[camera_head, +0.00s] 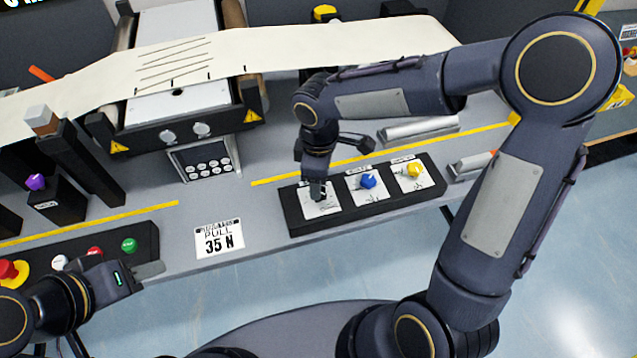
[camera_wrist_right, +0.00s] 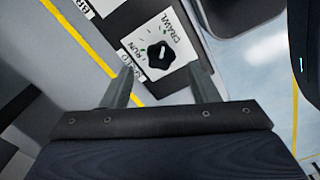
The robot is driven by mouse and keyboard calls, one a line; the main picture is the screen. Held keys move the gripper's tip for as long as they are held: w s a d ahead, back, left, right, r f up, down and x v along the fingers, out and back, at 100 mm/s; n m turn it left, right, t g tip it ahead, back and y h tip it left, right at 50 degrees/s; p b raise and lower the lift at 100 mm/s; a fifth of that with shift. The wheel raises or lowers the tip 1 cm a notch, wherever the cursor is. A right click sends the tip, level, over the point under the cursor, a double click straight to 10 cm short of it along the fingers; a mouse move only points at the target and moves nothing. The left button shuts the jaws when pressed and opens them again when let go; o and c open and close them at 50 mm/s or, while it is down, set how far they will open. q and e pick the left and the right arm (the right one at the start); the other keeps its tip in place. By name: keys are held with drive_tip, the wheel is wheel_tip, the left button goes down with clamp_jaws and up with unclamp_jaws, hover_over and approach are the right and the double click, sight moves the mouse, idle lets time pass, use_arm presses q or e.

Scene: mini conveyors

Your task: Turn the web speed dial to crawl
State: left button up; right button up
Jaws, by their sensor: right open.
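The black web speed dial (camera_wrist_right: 160,52) sits on a white plate marked CRAWL and RUN in the right wrist view. A small light mark shows on its knob, but I cannot tell exactly where it points. My right gripper (camera_wrist_right: 163,72) is open, its fingers apart with the dial between and just beyond their tips. In the head view my right gripper (camera_head: 318,188) points down at the leftmost dial plate (camera_head: 322,212) and hides most of that dial. My left gripper (camera_head: 150,271) is at the lower left, away from the dials; its jaw opening is unclear.
A blue dial (camera_head: 368,181) and a yellow dial (camera_head: 414,170) stand to the right on the same black panel (camera_head: 390,208). A sign reading 35 N (camera_head: 220,240) lies left of it. A button box (camera_head: 90,245) is at the left. The cream web (camera_head: 290,52) runs behind.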

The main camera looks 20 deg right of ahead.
drive_tip(key=shift+r, duration=2)
drive_tip(key=shift+s+d+r, duration=0.1)
drive_tip(key=shift+d, duration=0.05)
drive_tip(key=s+d+r+m+t+y, duration=0.2)
drive_tip(key=s+d+m, duration=0.2)
drive_tip(key=s+m, duration=0.3)
drive_tip(key=s+d+r+m+t+y, duration=0.1)
drive_tip(key=s+d+r+m+t, duration=0.2)
drive_tip(key=s+d+m, duration=0.2)
drive_tip(key=shift+s+m+t+y, duration=0.35)
drive_tip(key=shift+s+m, duration=1.05)
drive_tip(key=shift+s, duration=0.95)
drive_tip(key=shift+c, duration=0.2)
